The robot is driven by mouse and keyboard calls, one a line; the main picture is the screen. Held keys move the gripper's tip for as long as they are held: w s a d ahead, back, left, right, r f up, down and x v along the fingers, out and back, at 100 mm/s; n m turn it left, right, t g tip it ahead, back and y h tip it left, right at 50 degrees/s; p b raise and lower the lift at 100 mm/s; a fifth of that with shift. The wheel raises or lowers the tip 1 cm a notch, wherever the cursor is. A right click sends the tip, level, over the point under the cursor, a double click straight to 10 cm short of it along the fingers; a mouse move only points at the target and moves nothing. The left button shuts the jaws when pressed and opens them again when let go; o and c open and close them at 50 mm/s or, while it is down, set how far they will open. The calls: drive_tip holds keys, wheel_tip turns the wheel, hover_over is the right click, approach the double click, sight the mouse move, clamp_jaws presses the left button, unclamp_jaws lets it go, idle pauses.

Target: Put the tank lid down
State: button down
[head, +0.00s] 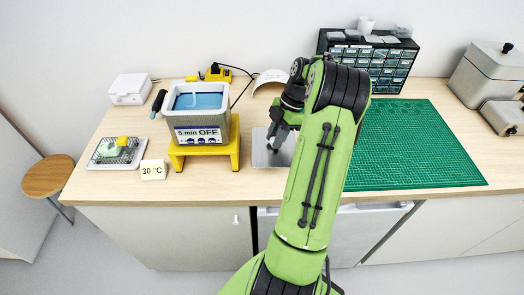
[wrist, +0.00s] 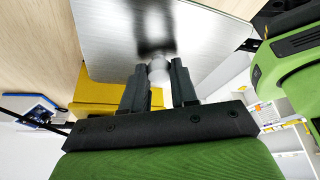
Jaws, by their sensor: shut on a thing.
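The tank lid (head: 262,157) is a flat silver metal plate just right of the yellow stand in the head view, partly hidden by my arm. It fills the top of the wrist view (wrist: 110,35). My gripper (head: 275,143) is shut on the lid's small round knob (wrist: 158,70), seen between the two fingers in the wrist view (wrist: 158,88). The lid is at or just above the bench top; I cannot tell whether it touches. The tank (head: 197,118) stands uncovered on the yellow stand (head: 207,152), with blue inside and a "5 min OFF" label.
A 30 °C card (head: 153,170) and a tray (head: 97,162) with a rack are at left. A white box (head: 130,88) stands behind. A green mat (head: 420,145) lies right of my arm, a drawer cabinet (head: 390,60) behind it. Metal boxes (head: 490,75) are far right.

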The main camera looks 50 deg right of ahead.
wheel_tip(320, 180, down, 6)
drive_tip(key=shift+f+b, duration=0.2)
drive_tip(key=shift+b, duration=0.25)
drive_tip(key=c, duration=0.9)
unclamp_jaws()
drive_tip(key=p+v, duration=0.3)
drive_tip(key=v, duration=0.9)
drive_tip(key=shift+w+r, duration=0.1)
